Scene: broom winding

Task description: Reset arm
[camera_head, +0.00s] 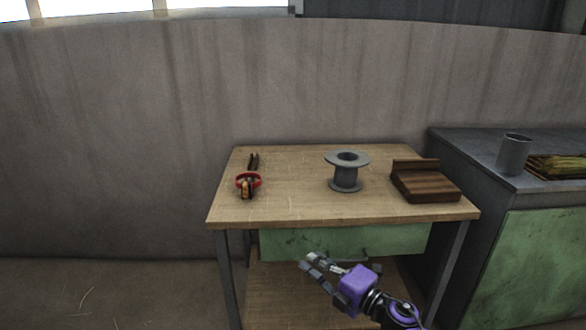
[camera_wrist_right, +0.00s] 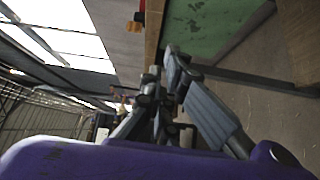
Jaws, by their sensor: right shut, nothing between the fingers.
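My right gripper (camera_head: 313,262) is in front of the wooden table (camera_head: 290,208), below the level of its top, at the bottom middle of the head view. Its fingers are close together and hold nothing. In the right wrist view the gripper (camera_wrist_right: 165,65) also shows, with the table's edge and green drawer beyond it. My left gripper is not in the head view. A grey spool (camera_head: 346,174) stands upright on the table. A tool with a red ring and yellow-black handles (camera_head: 247,184) lies at the table's left. A dark wooden block (camera_head: 426,182) sits at the right.
A dark cabinet with a green door (camera_head: 545,250) adjoins the table on the right. On it are a grey cup (camera_head: 513,154) and a tray of straw-like bristles (camera_head: 560,166). A green drawer (camera_head: 345,241) hangs under the tabletop. Floor to the left is open.

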